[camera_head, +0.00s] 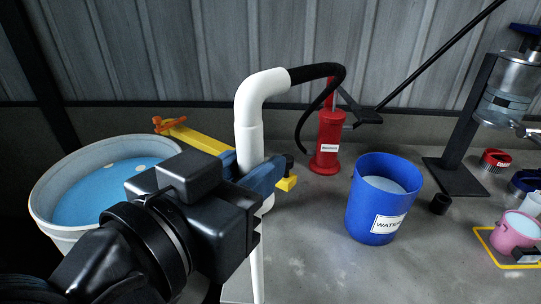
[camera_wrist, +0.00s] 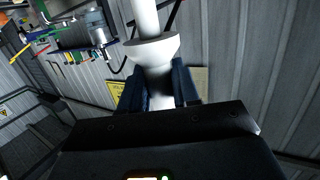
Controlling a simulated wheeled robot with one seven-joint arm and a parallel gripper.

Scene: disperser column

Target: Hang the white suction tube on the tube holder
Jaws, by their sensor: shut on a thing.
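The white suction tube (camera_head: 249,120) stands upright, bends over at the top and joins a black hose. It also shows between the fingers in the wrist view (camera_wrist: 152,52). My gripper (camera_head: 262,178) is shut on the tube below its bend; in the wrist view the gripper (camera_wrist: 158,88) has one blue finger on each side of it. A yellow bar (camera_head: 198,138) with an orange piece at its far end lies behind my gripper. It may be the tube holder, but I cannot tell. My gripper hides part of the bar and tube.
A white tub (camera_head: 45,208) of blue liquid stands at left. A red cylinder (camera_head: 327,142) stands behind the tube, with the black hose (camera_head: 315,71) near it. A blue bucket (camera_head: 373,222) labelled WATER stands to the right. A pink bucket (camera_head: 515,231) is at far right.

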